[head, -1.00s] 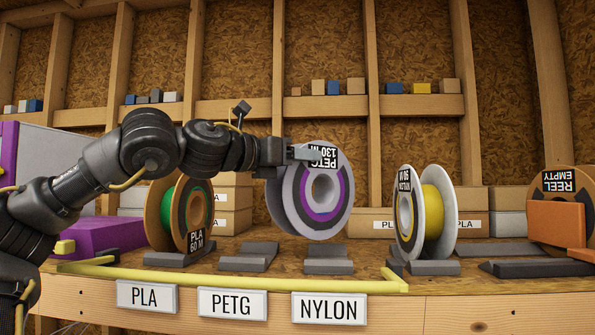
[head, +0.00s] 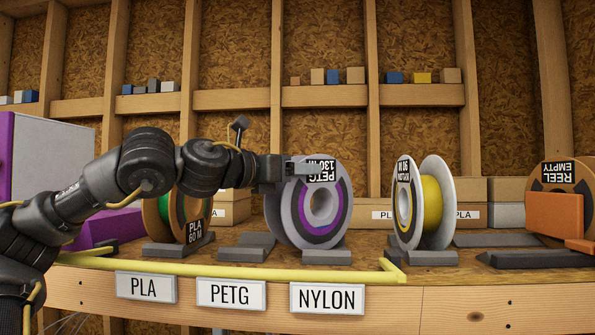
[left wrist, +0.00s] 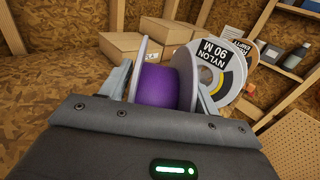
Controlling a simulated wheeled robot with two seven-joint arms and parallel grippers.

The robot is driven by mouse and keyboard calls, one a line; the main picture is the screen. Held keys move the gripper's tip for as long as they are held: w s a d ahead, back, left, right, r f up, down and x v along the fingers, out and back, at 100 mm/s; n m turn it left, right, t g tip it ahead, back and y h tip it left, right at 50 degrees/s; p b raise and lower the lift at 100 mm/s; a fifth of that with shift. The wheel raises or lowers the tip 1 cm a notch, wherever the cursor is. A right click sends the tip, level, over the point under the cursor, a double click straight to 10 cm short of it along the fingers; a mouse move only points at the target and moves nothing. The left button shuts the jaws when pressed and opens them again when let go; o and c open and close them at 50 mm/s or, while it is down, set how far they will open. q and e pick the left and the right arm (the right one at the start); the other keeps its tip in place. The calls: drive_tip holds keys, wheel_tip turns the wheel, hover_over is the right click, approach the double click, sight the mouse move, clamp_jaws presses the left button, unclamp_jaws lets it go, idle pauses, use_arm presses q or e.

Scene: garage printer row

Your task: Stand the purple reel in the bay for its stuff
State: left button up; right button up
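The purple reel (head: 336,214) has grey-white flanges and a label reading PETG 130 M. My left gripper (head: 302,168) is shut on it at its upper part. In the left wrist view its purple winding (left wrist: 164,86) sits between the two fingers. The reel is upright over the third cradle (head: 327,257), behind the NYLON sign (head: 328,297); I cannot tell if it touches. The PETG sign (head: 230,294) is left of that, with an empty cradle (head: 240,254) behind it. My right gripper is not in view.
The green PLA reel (head: 166,212) stands behind the PLA sign (head: 146,288). A yellow NYLON reel (head: 432,205) stands right of the purple one, past the end of the yellow rail (head: 230,270). An orange block (head: 556,215) and empty reel are far right.

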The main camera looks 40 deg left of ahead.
use_arm(q)
drive_tip(key=o, duration=0.3)
drive_tip(key=shift+d, duration=0.1)
drive_tip(key=shift+r, duration=0.15)
drive_tip(key=shift+r+p, duration=0.3)
drive_tip(key=shift+p, duration=0.1)
drive_tip(key=shift+s+a+f+b, duration=0.1)
drive_tip(key=shift+s+a+b, duration=0.2)
drive_tip(key=shift+s+b, duration=1.25)
drive_tip(key=shift+s+a+r+b, duration=0.1)
drive_tip(key=shift+s+a+b, duration=0.3)
drive_tip(key=shift+s, duration=2)
drive_tip(key=shift+s+a+f+b, duration=0.15)
drive_tip(key=shift+s+b, duration=1.05)
drive_tip(key=shift+s, duration=0.8)
